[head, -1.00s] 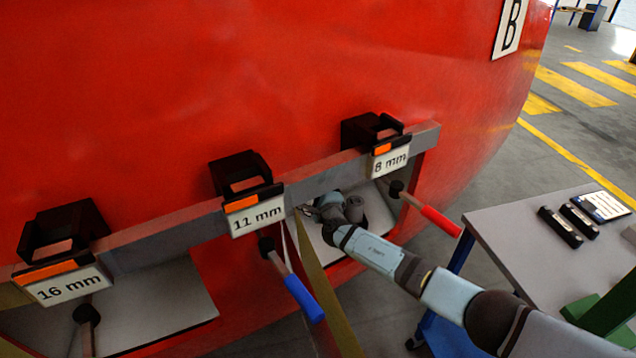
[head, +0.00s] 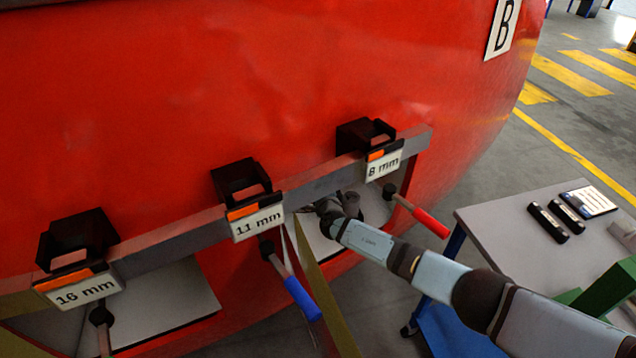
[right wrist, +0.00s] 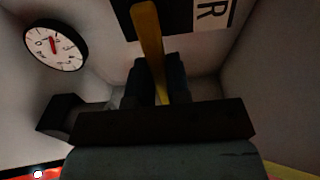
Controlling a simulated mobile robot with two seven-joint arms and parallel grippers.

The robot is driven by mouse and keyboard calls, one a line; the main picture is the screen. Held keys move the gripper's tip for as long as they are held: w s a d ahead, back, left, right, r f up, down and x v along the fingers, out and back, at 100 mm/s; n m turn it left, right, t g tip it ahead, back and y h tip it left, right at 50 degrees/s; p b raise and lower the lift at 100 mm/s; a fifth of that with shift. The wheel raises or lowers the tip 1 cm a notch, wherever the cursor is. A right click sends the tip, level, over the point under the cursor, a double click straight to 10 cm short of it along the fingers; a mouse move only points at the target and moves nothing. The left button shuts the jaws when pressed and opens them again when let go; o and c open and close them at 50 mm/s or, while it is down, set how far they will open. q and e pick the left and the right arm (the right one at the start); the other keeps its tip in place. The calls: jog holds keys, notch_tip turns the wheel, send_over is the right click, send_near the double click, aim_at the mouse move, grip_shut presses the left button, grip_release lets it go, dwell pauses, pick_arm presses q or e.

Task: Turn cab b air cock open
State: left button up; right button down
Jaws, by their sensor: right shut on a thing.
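In the right wrist view, a yellow lever (right wrist: 148,35), likely the air cock handle, runs from the top edge down between the dark fingers of my right gripper (right wrist: 160,68). The gripper is shut on it. A dark plate with a partly cut-off white label (right wrist: 212,14) showing an "R" lies behind the lever. In the head view my right arm reaches into the recess under the grey rail, and its gripper end is mostly hidden there. The cock itself cannot be made out in the head view. My left gripper is in neither view.
A round white gauge (right wrist: 55,43) with a red needle is on the recess wall. The grey rail (head: 198,236) carries black holders labelled 16, 11 and 8 mm. Blue (head: 303,298) and red-handled (head: 431,222) tools hang below. A grey table (head: 495,222) stands right.

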jog(key=c, duration=1.1)
grip_release()
jog(key=s+p, duration=0.1)
jog(key=s, duration=0.1)
jog(key=s+d, duration=0.1)
jog(key=s, duration=0.2)
jog(key=s+p, duration=0.1)
jog(key=s, duration=0.1)
jog(key=shift+s+d+p, duration=0.2)
jog(key=shift+d+p, duration=0.05)
jog(key=shift+p, duration=0.1)
jog(key=shift+f, duration=0.1)
